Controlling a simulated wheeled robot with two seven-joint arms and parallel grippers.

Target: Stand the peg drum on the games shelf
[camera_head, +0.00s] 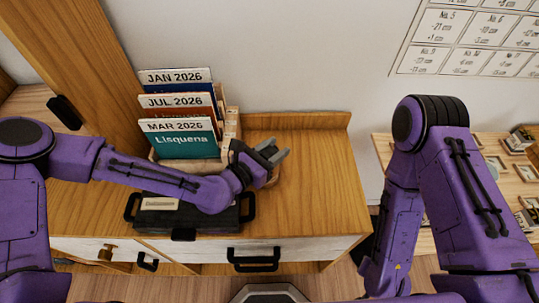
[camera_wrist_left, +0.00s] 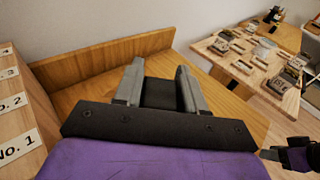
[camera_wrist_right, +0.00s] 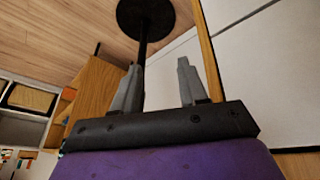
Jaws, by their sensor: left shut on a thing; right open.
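My left gripper (camera_head: 272,150) is above the right part of the wooden cabinet top. In the left wrist view its fingers (camera_wrist_left: 158,85) are shut on a dark thing (camera_wrist_left: 160,94), which looks to be the peg drum; little of it shows. My right gripper (camera_wrist_right: 158,85) is open and empty in the right wrist view, outside the head view. A shelf unit (camera_wrist_right: 25,100) stands at the left of that view; I cannot tell if it is the games shelf.
The cabinet top (camera_head: 325,185) is bare at right. A wooden holder with dated folders (camera_head: 185,140) stands at its back left. A black case (camera_head: 165,215) lies in front, under my left arm. A table with small items (camera_head: 510,175) is at right. A black lamp-like stand (camera_wrist_right: 145,20) is near my right gripper.

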